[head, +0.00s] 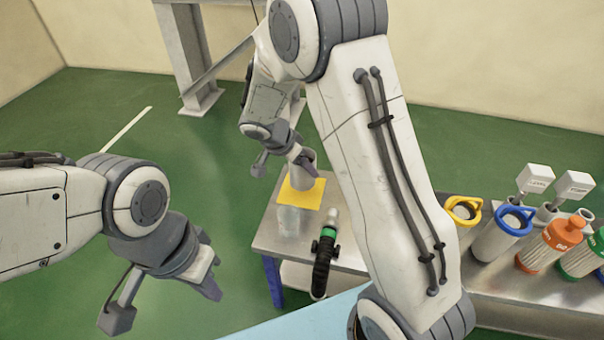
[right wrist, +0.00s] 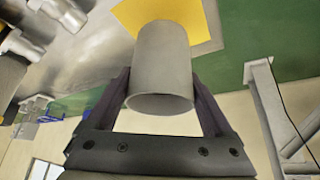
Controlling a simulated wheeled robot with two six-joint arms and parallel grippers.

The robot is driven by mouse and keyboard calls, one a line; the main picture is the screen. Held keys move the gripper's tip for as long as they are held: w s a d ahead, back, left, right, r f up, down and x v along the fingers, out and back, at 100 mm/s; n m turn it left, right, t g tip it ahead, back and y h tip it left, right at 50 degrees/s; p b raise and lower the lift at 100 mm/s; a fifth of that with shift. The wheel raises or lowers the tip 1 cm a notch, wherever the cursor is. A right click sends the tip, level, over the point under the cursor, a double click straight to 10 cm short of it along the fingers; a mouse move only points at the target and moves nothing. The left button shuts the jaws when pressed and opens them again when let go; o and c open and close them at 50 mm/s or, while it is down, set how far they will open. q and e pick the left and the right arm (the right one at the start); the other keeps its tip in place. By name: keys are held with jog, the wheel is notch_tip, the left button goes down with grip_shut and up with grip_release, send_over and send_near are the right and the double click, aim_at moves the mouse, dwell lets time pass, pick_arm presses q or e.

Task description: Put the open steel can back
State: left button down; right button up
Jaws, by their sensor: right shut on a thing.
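The steel can (head: 302,176) is a plain grey cylinder over the yellow square (head: 313,193) on the small metal table. My right gripper (head: 304,157) is shut on the can; in the right wrist view its two dark fingers flank the grey can (right wrist: 163,62). The can's near rim faces that camera, and the yellow square (right wrist: 190,14) shows behind it. I cannot tell whether the can touches the square. My left gripper (head: 213,276) is open and empty, off to the left over the green floor.
A black hose piece with a green band (head: 325,258) lies on the metal table (head: 265,238) beside a clear block (head: 290,222). At right, a steel counter holds blue-ringed (head: 497,240) and yellow-ringed cans (head: 464,211) and orange (head: 555,245) and green filters (head: 584,257). My right arm hides part between.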

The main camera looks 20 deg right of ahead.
notch_tip(320, 180, down, 4)
jog(key=shift+r+b, duration=0.15)
jog(key=shift+b, duration=0.35)
